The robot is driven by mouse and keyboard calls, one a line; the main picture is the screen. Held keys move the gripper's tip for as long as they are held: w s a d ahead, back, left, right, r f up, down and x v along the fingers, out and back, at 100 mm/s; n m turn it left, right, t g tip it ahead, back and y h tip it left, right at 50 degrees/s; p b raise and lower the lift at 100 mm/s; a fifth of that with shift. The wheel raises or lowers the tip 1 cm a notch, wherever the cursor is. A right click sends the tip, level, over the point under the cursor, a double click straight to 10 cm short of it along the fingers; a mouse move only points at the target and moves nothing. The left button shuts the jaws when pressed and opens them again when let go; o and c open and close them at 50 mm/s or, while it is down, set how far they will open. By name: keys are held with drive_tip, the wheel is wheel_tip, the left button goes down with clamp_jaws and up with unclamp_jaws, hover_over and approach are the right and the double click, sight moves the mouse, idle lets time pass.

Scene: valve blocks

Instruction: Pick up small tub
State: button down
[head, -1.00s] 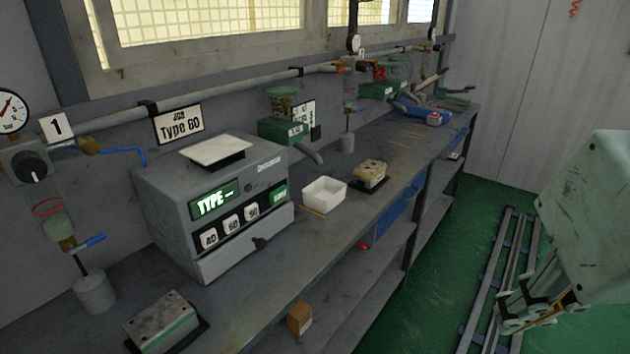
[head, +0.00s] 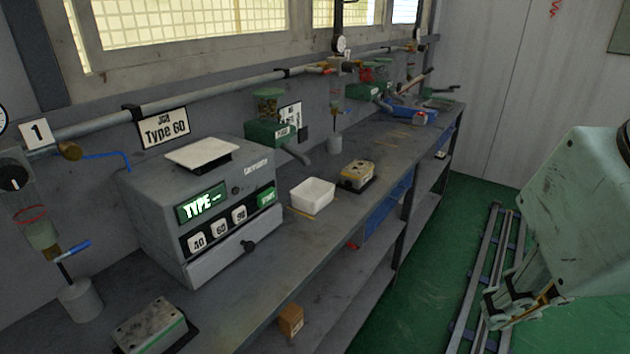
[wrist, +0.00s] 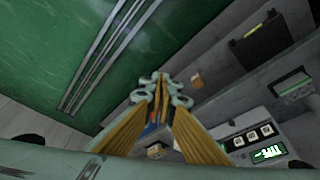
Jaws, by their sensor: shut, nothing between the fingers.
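The small white tub (head: 312,196) stands upright on the workbench, just right of the grey machine, in the head view. It is open at the top and looks empty. My gripper (head: 497,312) is at the right of the head view, over the floor beside the bench and well apart from the tub. In the wrist view my gripper (wrist: 160,84) has its yellow-sided fingers close together, with nothing held between them. I cannot make out the tub in the wrist view.
The grey machine (head: 200,212) stands left of the tub. A yellowish valve block (head: 357,174) sits behind it on the right. A grey-green block (head: 150,328) lies at the near left. A small brown box (head: 290,318) is on the lower shelf. Rails (head: 480,265) run along the green floor.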

drive_tip(key=c, duration=0.5)
unclamp_jaws()
idle(0.3)
